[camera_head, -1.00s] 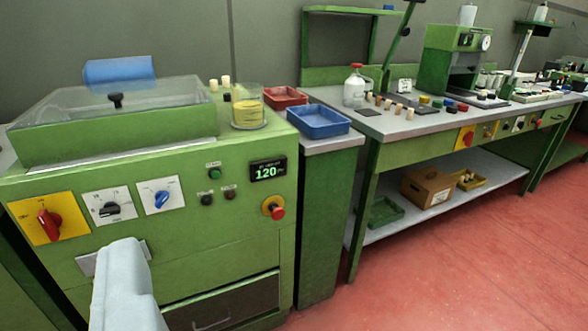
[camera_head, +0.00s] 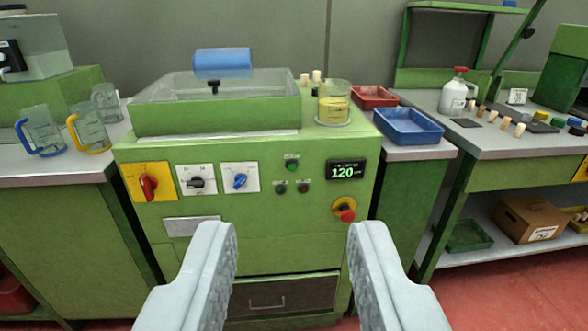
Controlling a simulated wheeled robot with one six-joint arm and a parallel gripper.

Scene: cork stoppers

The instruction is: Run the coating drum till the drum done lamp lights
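The green coating drum machine (camera_head: 250,225) stands straight ahead, with a clear lid (camera_head: 225,97) on top. Its front panel has a red rotary switch on a yellow plate (camera_head: 149,186), a black knob (camera_head: 196,183) and a blue knob (camera_head: 240,181). A green button (camera_head: 292,164) sits above two dark round fittings, which may be lamps and look unlit (camera_head: 280,188). The display (camera_head: 345,170) reads 120. A red emergency stop (camera_head: 346,214) is at the right. My gripper (camera_head: 292,235) is open and empty, its fingers in front of the lower panel.
A beaker of yellow liquid (camera_head: 333,106) and two corks stand on the machine's top. Red (camera_head: 374,97) and blue (camera_head: 408,127) trays are to the right, before a bench with a jug (camera_head: 454,98). Several glass jugs (camera_head: 86,130) stand on the left counter.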

